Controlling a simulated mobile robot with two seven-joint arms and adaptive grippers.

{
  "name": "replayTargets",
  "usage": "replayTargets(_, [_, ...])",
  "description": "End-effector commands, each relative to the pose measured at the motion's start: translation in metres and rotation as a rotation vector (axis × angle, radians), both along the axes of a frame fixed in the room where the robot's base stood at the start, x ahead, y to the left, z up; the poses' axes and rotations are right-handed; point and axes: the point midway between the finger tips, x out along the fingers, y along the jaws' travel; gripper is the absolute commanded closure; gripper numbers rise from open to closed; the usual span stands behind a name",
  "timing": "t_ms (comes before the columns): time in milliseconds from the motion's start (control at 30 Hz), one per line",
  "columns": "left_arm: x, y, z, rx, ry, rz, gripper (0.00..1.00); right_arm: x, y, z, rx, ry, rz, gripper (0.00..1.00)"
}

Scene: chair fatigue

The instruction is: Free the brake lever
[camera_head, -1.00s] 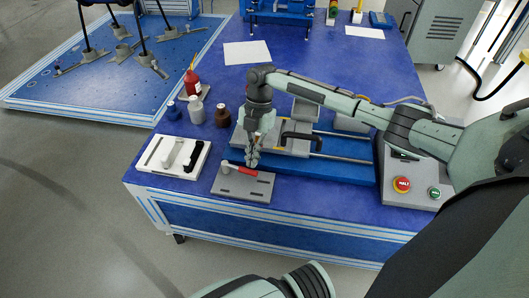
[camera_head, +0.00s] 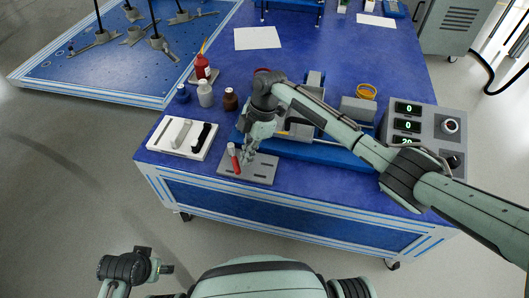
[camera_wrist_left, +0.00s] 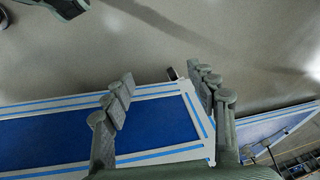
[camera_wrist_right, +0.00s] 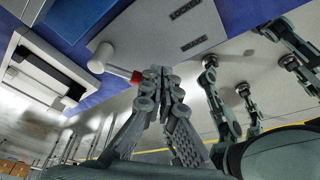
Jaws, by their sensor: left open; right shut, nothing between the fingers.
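My right gripper (camera_head: 246,157) is shut and empty, just right of the lever. In the right wrist view its fingertips (camera_wrist_right: 160,72) are close beside the red part; I cannot tell whether they touch. My left gripper (camera_head: 165,268) is low at left, off the table; its fingers (camera_wrist_left: 160,85) are open and empty.
A white tray (camera_head: 160,146) with a grey and a black handle lies left of the plate. Several bottles, one a red bottle (camera_head: 203,68), stand behind it. A blue rail fixture (camera_head: 325,152) and a control box (camera_head: 425,122) are at right.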

Motion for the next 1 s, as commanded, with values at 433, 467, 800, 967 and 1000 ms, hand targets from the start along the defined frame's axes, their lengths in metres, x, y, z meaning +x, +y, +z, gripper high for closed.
replayTargets(433, [-0.003,0.000,-0.008,-0.003,0.009,0.000,0.42,-0.003,0.013,0.000,0.000,0.000,0.016,1.00])
replayTargets(467, [-0.003,0.000,-0.008,-0.003,0.010,0.000,0.42,-0.003,0.013,0.000,0.000,0.000,0.016,1.00])
replayTargets(800, [-0.002,0.000,-0.007,-0.003,0.006,0.000,0.42,-0.003,0.012,0.000,-0.001,0.001,0.016,1.00])
replayTargets(967, [-0.001,0.001,-0.014,-0.001,0.007,-0.004,0.42,-0.004,0.013,0.006,0.000,0.000,0.016,1.00])
replayTargets(1000, [-0.004,0.002,-0.022,0.001,0.017,-0.006,0.42,-0.004,0.013,0.009,0.000,0.000,0.016,1.00])
